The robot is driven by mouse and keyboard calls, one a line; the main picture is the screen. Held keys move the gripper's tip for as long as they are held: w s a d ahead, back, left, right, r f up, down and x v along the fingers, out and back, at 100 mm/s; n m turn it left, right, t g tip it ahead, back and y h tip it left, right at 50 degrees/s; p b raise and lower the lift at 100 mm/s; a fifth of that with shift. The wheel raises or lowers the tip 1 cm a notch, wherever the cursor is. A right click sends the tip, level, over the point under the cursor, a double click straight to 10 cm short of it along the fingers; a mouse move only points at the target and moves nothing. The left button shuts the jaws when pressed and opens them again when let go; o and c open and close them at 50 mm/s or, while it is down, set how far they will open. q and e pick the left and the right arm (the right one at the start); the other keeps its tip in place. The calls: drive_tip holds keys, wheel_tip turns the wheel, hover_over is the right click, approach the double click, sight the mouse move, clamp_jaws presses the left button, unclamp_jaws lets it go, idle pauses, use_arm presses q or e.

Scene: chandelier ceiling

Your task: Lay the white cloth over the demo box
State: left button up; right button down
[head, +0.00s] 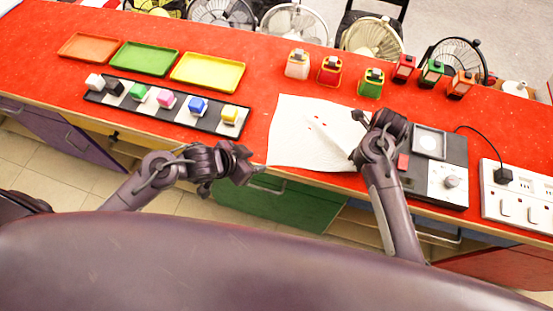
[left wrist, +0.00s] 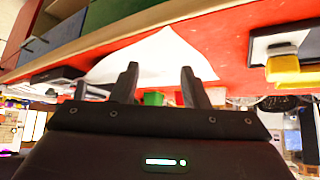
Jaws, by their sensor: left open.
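The demo box, a dark box (head: 456,150) with a white dial panel, stands right of the cloth, apparently uncovered. My left gripper (head: 257,170) is open and empty by the cloth's near left corner. In the left wrist view its two fingers (left wrist: 158,82) point towards the cloth (left wrist: 165,52). My right gripper (head: 366,122) is over the cloth's right edge, beside the box; its jaws are too unclear to judge.
A black-and-white strip (head: 182,104) with several coloured cubes lies left of the cloth, behind it orange, green and yellow (head: 208,72) trays. Several small coloured lantern-like items (head: 330,71) stand along the back. A white power strip (head: 520,197) is at the right.

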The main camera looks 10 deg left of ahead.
sight(277, 160)
use_arm(q)
drive_tip(key=shift+x, duration=4.9)
drive_tip(key=shift+f, duration=0.1)
clamp_jaws()
drive_tip(key=shift+r, duration=2.5)
